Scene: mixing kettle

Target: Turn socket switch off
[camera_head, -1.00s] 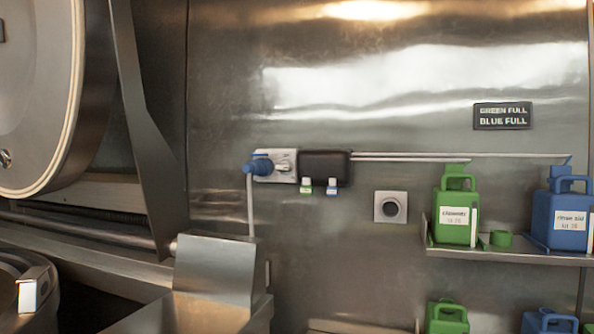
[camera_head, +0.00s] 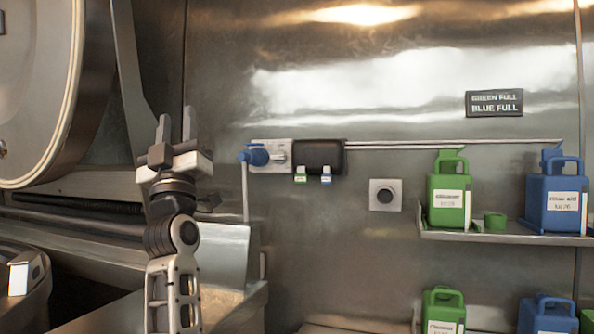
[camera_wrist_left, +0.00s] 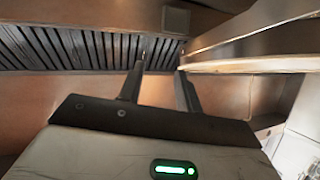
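The socket (camera_head: 271,155) is a grey plate on the steel wall, with a blue plug (camera_head: 254,156) in its left side and a small rotary switch (camera_head: 280,155) at its right. The exact setting of the switch is too small to tell. My left gripper (camera_head: 176,124) is raised to the left of the socket, apart from it, with its fingers pointing up. Its two fingers stand apart with nothing between them; they also show in the left wrist view (camera_wrist_left: 161,85). My right gripper is in neither view.
A black box (camera_head: 319,157) with green and blue tags adjoins the socket on its right. Green (camera_head: 449,201) and blue (camera_head: 556,204) canisters stand on a shelf at right. A large round lid (camera_head: 35,90) is at upper left. The wall before the socket is clear.

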